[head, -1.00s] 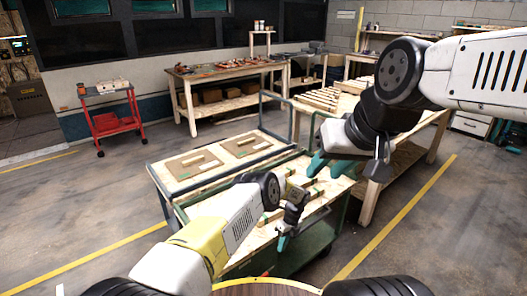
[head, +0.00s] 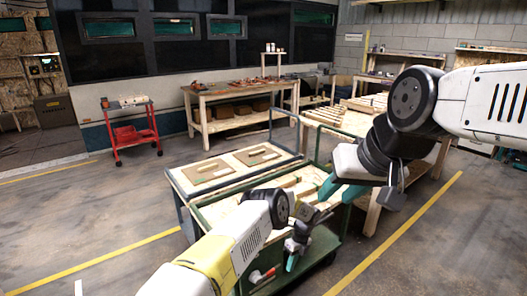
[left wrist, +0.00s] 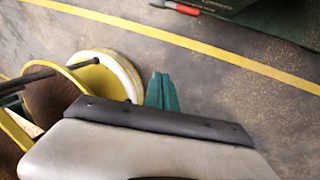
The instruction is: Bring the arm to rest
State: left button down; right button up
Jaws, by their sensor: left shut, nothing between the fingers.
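My left gripper (head: 291,263) hangs in front of the near side of the green cart (head: 330,245), below its top. Its teal fingers are together and empty in the left wrist view (left wrist: 161,92), above bare floor. My right gripper (head: 340,188) is over the right part of the cart in the head view, with its two teal fingers spread apart. I see nothing between them. Part of the cart top is hidden behind both arms.
A red trolley (head: 130,135) and a workbench (head: 200,110) stand behind. The floor at left is open, with yellow lines (head: 120,252).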

pick_arm(q)
jog(key=w+a+r+n+t+h, duration=0.1)
jog(key=w+a+r+n, duration=0.15)
jog(key=r, duration=0.85)
jog(key=w+a+r+n, duration=0.1)
jog(key=w+r+n, duration=0.2)
jog(key=r, duration=0.9)
jog(key=s+a+r+n+t+h, duration=0.1)
jog(key=s+a+r+n, duration=0.3)
jog(key=r, duration=0.6)
jog(key=s+a+r+n+t+h, duration=0.1)
jog(key=a+r+n, duration=0.3)
jog(key=r, duration=0.7)
jog(key=s+a+r+n+t, duration=0.2)
jog(key=s+a+r+n, duration=0.4)
jog(key=s+a+r, duration=0.55)
jog(key=s+a+n+t+h, duration=0.1)
jog(key=s+n, duration=0.7)
jog(key=s, duration=1.1)
jog(key=shift+a+r+t+h, duration=0.45)
jog(key=shift+a+t, duration=0.25)
jog(key=shift+t, duration=0.3)
